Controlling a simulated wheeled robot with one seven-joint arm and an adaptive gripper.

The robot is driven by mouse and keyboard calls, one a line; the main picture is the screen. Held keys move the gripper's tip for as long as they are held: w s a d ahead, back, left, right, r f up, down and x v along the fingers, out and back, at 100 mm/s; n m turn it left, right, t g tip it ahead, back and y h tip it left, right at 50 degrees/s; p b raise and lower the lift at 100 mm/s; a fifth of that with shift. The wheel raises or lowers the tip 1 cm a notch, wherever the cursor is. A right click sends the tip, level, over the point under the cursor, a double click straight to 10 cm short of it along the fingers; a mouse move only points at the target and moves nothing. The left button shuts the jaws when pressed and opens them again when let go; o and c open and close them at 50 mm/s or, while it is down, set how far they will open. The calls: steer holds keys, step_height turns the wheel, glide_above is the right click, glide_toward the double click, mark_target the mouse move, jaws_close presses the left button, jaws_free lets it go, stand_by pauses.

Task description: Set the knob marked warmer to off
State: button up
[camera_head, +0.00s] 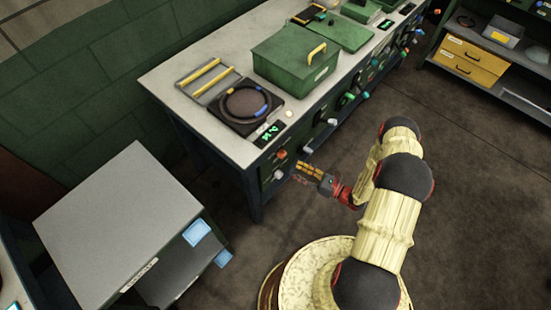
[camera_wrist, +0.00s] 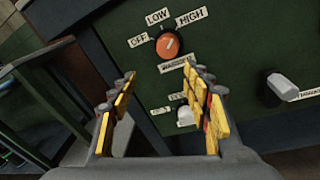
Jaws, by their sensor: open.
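An orange round knob (camera_wrist: 170,44) sits on the dark green panel, with OFF, LOW and HIGH labels around its top. Its pale pointer mark seems to tilt up and right, toward between LOW and HIGH. A label plate (camera_wrist: 176,63) under it is too small to read surely. The knob also shows in the head view (camera_head: 281,154) on the counter's front. My gripper (camera_wrist: 163,80) is open and empty, its yellow-padded fingers below and to either side of the knob in the wrist view, apart from it. In the head view my gripper (camera_head: 303,170) is just right of the knob.
A white knob (camera_wrist: 185,116) lies lower between my fingers in the wrist view, and another white knob (camera_wrist: 283,86) is at right. The counter (camera_head: 205,122) bears a hot plate (camera_head: 243,106) and a green box (camera_head: 293,62). A grey cabinet (camera_head: 118,215) stands at left.

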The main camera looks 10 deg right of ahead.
mark_target(285, 156)
steer(key=shift+m+t+h, duration=0.3)
steer(key=shift+m+t, duration=0.2)
steer(key=shift+t, duration=0.1)
steer(key=w+a, duration=0.1)
steer(key=w, duration=0.1)
steer(key=w+a, duration=0.1)
steer(key=w, duration=0.1)
steer(key=w+a+r, duration=0.1)
steer(key=w+a, duration=0.1)
steer(key=w, duration=0.1)
steer(key=shift+r+b, duration=0.1)
steer(key=shift+b, duration=0.3)
steer(key=shift+c, duration=0.6)
steer(key=c, duration=1)
